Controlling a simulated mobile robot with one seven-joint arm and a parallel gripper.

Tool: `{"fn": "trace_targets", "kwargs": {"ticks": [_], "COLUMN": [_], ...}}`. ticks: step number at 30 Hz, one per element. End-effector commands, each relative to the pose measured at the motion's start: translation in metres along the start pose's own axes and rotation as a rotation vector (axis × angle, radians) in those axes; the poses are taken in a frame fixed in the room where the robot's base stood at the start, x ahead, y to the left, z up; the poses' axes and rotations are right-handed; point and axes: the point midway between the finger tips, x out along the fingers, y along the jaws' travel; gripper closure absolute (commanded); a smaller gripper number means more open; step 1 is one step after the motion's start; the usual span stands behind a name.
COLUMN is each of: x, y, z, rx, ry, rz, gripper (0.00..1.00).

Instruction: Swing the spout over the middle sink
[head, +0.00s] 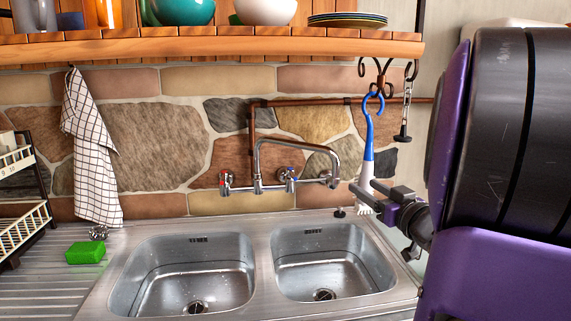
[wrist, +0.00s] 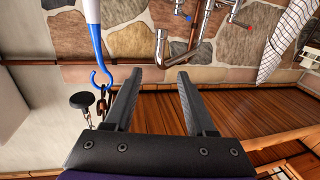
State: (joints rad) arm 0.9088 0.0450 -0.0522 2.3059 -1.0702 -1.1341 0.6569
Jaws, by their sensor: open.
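The chrome spout (head: 300,146) rises from the wall tap, runs right and bends down, with its end by the back of the right basin (head: 330,262). The left basin (head: 180,262) lies beside it; I see only two basins. The tap has a red-marked handle (head: 225,181) and a blue-marked handle (head: 290,177). My gripper (head: 362,190) is open and empty, right of the spout's end and close to the hanging brush. In the wrist view, which looks upside down, the spout (wrist: 160,48) shows beyond the gap between my fingertips (wrist: 158,76), apart from them.
A blue-and-white brush (head: 368,135) and a plug on a chain (head: 404,125) hang beside my gripper. A wooden shelf (head: 210,47) with bowls and plates runs above. A checked towel (head: 90,150), green sponge (head: 86,252) and dish rack (head: 20,215) are at left.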

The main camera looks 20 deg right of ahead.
Motion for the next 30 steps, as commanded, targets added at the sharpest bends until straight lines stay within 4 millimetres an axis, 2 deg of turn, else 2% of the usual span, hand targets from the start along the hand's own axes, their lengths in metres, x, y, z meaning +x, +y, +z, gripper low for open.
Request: {"fn": "trace_targets", "kwargs": {"ticks": [3,7,21,27,30], "x": [0.002,0.018,0.12,0.154,0.164], "y": [0.0,0.0,-0.001,-0.001,-0.001], "z": [0.005,0.005,0.006,0.006,0.005], "rx": [0.007,0.007,0.006,0.005,0.005], "ry": [-0.012,-0.012,-0.01,-0.01,-0.009], "rz": [-0.004,-0.006,-0.006,-0.004,-0.003], "gripper": [0.44,0.44,0.44,0.44,0.44]}}
